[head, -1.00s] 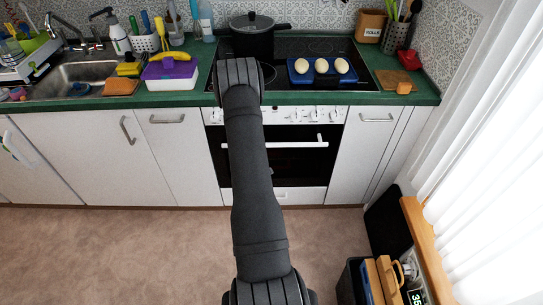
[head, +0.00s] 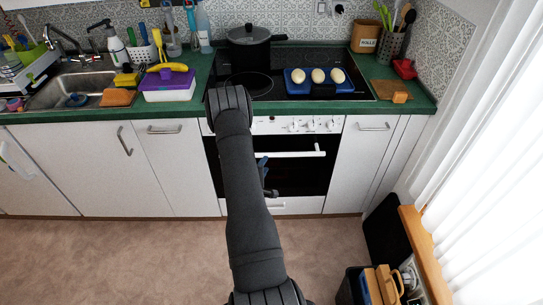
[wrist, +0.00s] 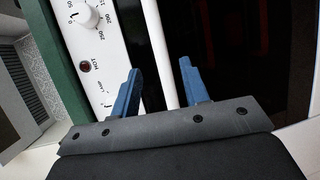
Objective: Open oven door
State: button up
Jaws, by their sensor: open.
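The oven (head: 300,178) has a dark glass door that looks shut, with a white bar handle (head: 297,154) across its upper part. My gripper (wrist: 160,85) is open, with two blue fingers. In the wrist view the white handle (wrist: 161,50) runs between the fingers, with a gap on each side; I cannot tell how deep it sits between them. In the head view part of a blue finger shows in front of the oven door, and my arm hides the left part of the door and handle.
Above the door is a white control panel (head: 300,125) with several knobs. A black pot (head: 249,50) and a blue tray (head: 300,88) with white egg-shaped things stand on the hob. The floor (head: 140,255) before the oven is clear; a black bin (head: 350,287) stands at the lower right.

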aim_at(272, 155)
jog(key=x, duration=0.8)
jog(key=shift+w+d+f, duration=0.1)
jog(key=shift+w+d, duration=0.05)
jog(key=shift+w, duration=0.1)
grip_shut()
